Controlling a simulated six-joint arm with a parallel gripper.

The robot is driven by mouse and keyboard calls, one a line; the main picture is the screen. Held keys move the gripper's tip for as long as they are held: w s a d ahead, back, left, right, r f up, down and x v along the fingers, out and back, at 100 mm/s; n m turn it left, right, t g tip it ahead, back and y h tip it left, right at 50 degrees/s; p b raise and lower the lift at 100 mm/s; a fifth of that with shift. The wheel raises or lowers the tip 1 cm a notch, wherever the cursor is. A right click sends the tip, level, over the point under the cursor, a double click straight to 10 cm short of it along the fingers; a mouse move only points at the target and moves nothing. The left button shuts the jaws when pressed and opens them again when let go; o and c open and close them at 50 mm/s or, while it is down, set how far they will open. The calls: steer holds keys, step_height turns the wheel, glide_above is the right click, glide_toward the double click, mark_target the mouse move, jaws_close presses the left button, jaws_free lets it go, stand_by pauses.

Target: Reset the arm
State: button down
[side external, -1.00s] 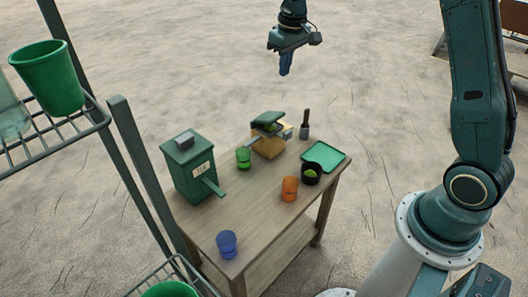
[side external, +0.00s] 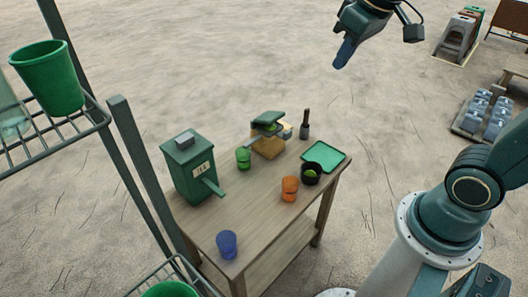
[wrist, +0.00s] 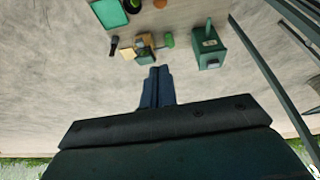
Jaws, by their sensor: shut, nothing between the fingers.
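My gripper (side external: 341,62) is shut and empty, high above the ground behind the wooden table (side external: 256,213) in the side view. In the wrist view its closed blue fingers (wrist: 156,73) point toward the table items, well apart from them. A green tray (side external: 324,156) lies at the right edge.
A wooden block with a green-topped device (side external: 268,138) and a dark-handled tool (side external: 305,125) stand at the table's back. A metal rack (side external: 135,165) with green buckets (side external: 48,77) rises at the left.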

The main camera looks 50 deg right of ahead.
steer(key=s+a+f+t, duration=0.1)
steer(key=s+a+f, duration=0.1)
steer(key=s, duration=0.9)
steer(key=shift+s, duration=0.3)
steer(key=shift+f, duration=0.1)
stand_by(0.8)
